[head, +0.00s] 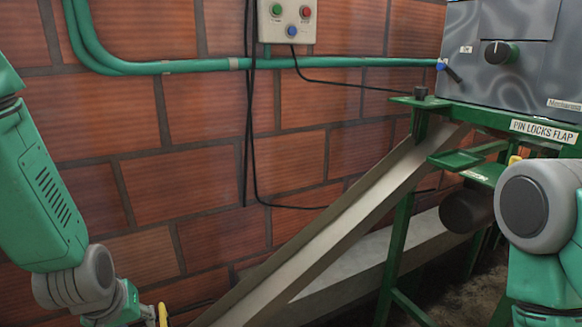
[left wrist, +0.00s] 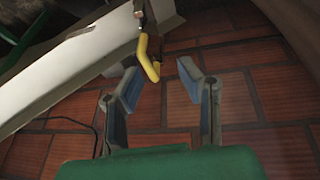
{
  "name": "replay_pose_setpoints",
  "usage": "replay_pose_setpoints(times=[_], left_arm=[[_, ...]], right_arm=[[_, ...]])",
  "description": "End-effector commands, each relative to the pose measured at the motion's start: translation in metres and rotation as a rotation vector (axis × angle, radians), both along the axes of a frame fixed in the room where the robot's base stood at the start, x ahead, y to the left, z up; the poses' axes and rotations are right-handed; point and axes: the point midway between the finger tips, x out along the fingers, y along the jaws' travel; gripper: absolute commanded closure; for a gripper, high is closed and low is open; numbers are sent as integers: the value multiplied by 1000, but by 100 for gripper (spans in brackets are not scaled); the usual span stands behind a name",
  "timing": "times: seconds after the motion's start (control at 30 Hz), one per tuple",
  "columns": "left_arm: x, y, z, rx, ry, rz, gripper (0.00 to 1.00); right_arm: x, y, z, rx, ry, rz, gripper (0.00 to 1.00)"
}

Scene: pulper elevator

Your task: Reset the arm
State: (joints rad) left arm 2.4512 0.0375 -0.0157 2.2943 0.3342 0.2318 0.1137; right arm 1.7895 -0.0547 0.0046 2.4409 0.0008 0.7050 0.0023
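My left arm comes in from the left in the head view, and my left gripper (head: 150,312) is low, partly cut off by the bottom edge. In the left wrist view my left gripper (left wrist: 159,70) has its two fingers spread apart with nothing held between them. A yellow bent handle (left wrist: 150,62) hangs just beyond the fingertips, nearer the left finger; whether it touches is unclear. A bit of the yellow handle (head: 162,314) also shows in the head view. My right arm shows at the right edge of the head view, with its gripper out of view.
A sloping metal chute (head: 330,225) runs from lower left to a green frame (head: 400,240). A grey machine (head: 510,50) stands on it, labelled "PIN LOCKS FLAP" (head: 543,131). A button box (head: 287,22) and green pipe (head: 200,65) are on the brick wall (head: 120,120).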

Motion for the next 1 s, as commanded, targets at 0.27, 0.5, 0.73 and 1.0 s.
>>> replay_pose_setpoints(times=[0.27,0.5,0.73,1.0], left_arm=[[-129,-13,-131,93,229,-325,67],[-211,-30,-174,59,319,-509,67],[-223,-33,-179,49,330,-539,67],[-223,-33,-179,49,330,-537,67]], right_arm=[[0,0,4,0,0,0,74],[0,0,6,0,0,0,74],[0,0,6,0,0,0,74],[0,0,6,0,0,0,74]])
